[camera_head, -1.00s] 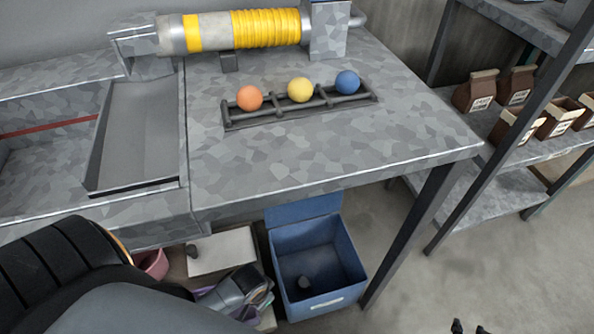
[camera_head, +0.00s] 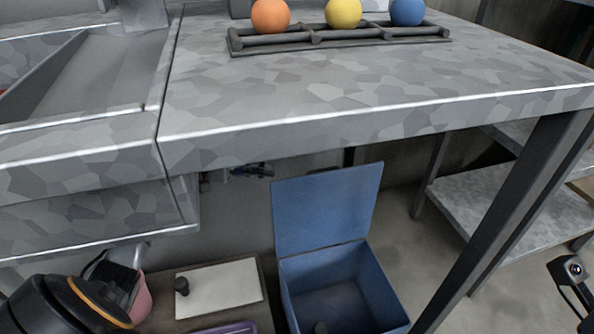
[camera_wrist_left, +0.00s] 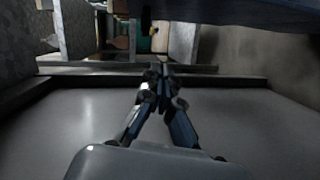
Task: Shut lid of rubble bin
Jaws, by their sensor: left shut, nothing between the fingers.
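The blue rubble bin (camera_head: 380,290) stands on the floor under the front of the workbench. Its lid (camera_head: 325,212) is open, standing upright and leaning slightly back from the rear edge. A small dark lump (camera_head: 320,327) lies inside. My left gripper (camera_head: 140,254) is at the lower left by a pink bucket, well left of the bin and apart from the lid. In the left wrist view its fingers (camera_wrist_left: 163,72) are together with nothing between them. At the right edge only part of my right arm shows; its fingers are out of frame.
The bench front edge (camera_head: 380,110) overhangs the bin. A bench leg (camera_head: 520,210) stands right of it. The pink bucket (camera_head: 139,300) and a white board (camera_head: 220,287) lie to its left. Orange, yellow and blue balls (camera_head: 343,13) sit in a rack on the bench.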

